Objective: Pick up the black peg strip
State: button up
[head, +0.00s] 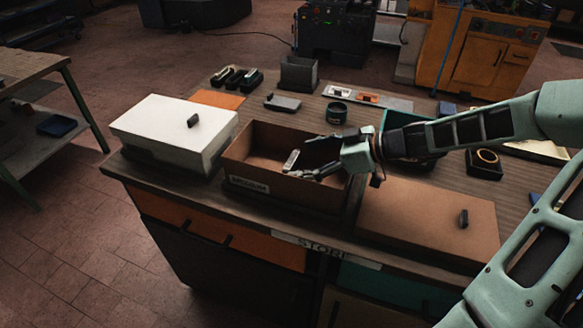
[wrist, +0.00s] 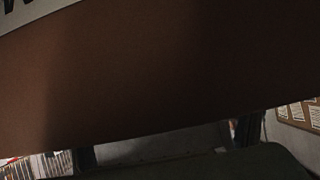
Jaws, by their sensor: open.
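My gripper (head: 303,160) is at the open brown box (head: 250,184) in the head view, reaching over its right side. Its fingers are apart, above or inside the box; the exact depth is unclear. A small pale grey piece (head: 291,160) shows in the box by the fingertips; I cannot tell what it is. I cannot identify the black peg strip for certain. A black rack with several upright parts (head: 237,79) stands at the back left of the bench, apart from my gripper. The wrist view shows mostly a brown surface (wrist: 160,85) and no fingers.
A white lidded box (head: 165,125) stands left of the open box, and a brown lid with a black handle (head: 425,215) lies to the right. Behind are a grey block (head: 298,74), a dark round cup (head: 336,112) and a black tray with a ring (head: 485,164).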

aim_at(295, 161)
jog(key=x, duration=0.4)
jog(key=shift+c, duration=0.6)
jog(key=c, duration=0.8)
